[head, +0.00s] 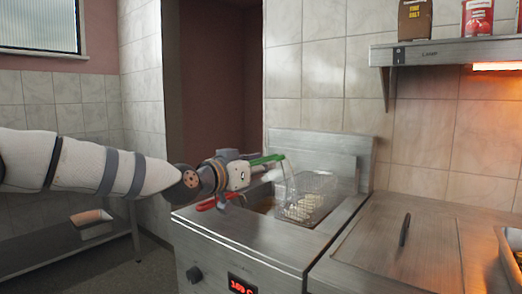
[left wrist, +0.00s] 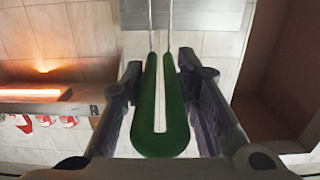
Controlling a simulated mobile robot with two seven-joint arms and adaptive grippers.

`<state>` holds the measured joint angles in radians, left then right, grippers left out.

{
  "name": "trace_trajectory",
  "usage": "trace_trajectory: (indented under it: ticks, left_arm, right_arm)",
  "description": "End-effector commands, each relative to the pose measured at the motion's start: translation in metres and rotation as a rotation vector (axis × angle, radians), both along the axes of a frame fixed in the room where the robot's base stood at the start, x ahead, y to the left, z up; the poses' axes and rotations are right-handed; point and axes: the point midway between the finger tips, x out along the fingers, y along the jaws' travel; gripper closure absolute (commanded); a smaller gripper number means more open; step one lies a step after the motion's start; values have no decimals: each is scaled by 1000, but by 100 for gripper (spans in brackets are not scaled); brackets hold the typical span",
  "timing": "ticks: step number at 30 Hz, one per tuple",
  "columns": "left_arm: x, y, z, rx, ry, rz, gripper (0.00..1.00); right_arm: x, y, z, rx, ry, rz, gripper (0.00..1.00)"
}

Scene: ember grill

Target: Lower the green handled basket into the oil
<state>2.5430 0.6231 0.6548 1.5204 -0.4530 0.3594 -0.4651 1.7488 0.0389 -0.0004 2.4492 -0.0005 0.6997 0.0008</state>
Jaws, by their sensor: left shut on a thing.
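The green handled basket is a wire basket (head: 312,192) with pale food pieces in it, in or just above the fryer well (head: 345,208) in the head view. I cannot tell whether its bottom touches the oil. Its green handle (head: 266,159) points left to my left gripper (head: 248,170). In the left wrist view the looped green handle (left wrist: 160,140) lies between the two fingers, and my left gripper (left wrist: 160,105) is shut on it. A red handle (head: 214,203) lies under my left gripper at the fryer's left side. My right gripper is not in view.
The steel fryer (head: 240,235) has a knob and a red display on its front. A lid with a black handle (head: 404,230) covers the counter to the right. A shelf (head: 450,50) with cans and a glowing heat lamp hangs at upper right. A tray (head: 512,262) stands at the right edge.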

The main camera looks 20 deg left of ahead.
Motion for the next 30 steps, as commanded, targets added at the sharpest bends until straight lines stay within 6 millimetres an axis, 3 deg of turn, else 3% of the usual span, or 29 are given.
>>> trace_trajectory:
  ticks: [1,18,24,30]
  left_arm:
    - [2,1,-14,-2,3,1,100]
    - [1,1,-104,-1,0,2,100]
    - [1,0,-121,0,-3,1,100]
    - [0,1,-123,0,-7,2,100]
  right_arm:
    - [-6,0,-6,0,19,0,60]
    - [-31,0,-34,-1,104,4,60]
    - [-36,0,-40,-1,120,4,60]
    - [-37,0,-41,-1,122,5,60]
